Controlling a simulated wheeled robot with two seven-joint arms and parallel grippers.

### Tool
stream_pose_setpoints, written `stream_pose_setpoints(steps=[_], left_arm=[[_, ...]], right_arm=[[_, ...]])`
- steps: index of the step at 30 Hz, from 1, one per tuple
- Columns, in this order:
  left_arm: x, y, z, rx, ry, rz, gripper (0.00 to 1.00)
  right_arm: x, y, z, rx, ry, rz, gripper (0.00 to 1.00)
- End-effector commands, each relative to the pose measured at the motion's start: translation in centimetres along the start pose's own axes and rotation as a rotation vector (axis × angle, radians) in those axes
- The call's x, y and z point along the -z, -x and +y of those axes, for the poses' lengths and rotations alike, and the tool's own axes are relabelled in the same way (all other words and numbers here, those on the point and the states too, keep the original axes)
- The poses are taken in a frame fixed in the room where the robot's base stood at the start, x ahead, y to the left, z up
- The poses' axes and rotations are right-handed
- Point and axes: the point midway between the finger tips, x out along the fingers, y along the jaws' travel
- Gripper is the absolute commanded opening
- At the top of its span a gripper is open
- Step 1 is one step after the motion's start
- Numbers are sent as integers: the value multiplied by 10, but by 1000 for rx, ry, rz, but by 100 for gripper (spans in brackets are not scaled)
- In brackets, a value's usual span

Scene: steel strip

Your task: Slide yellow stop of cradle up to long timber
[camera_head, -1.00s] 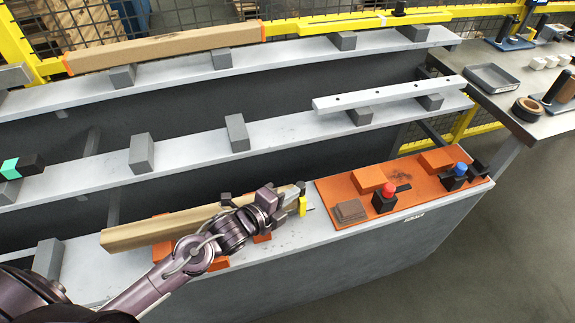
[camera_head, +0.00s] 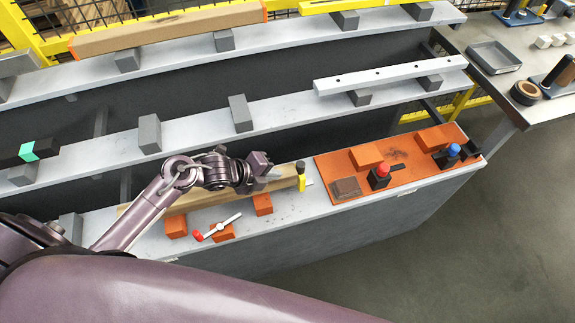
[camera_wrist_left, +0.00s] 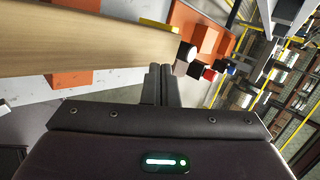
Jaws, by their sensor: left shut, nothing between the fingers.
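The long timber (camera_head: 200,195) lies along the front ledge on the orange blocks of the cradle (camera_head: 263,205). The yellow stop (camera_head: 302,183), with a black knob on top, stands at the timber's right end. Any gap between them is too small to tell. My left gripper (camera_head: 272,172) is shut and empty, over the timber just left of the stop. In the left wrist view, the shut fingers (camera_wrist_left: 161,84) are beside the timber (camera_wrist_left: 80,42). The black knob (camera_wrist_left: 188,54) and a sliver of yellow (camera_wrist_left: 158,24) show at its end. My right gripper is not in view.
A red-tipped white lever (camera_head: 216,228) sits at the cradle's front. An orange board (camera_head: 410,165) with a red and a blue button lies right of the stop. A white drilled bar (camera_head: 390,75) lies on the middle shelf, a brown beam (camera_head: 165,30) on the back shelf.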

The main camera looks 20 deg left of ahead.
Motion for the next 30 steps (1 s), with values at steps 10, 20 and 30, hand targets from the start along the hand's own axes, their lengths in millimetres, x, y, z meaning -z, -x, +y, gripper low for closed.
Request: stream_pose_setpoints(steps=[10, 20, 30], left_arm=[[0, -36, -26, 2, 0, 0, 0], [0, -40, -27, 0, -2, 0, 0], [1, -49, -34, 0, -3, 1, 0]], right_arm=[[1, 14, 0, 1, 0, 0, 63], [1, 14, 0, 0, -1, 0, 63], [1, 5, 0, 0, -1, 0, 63]])
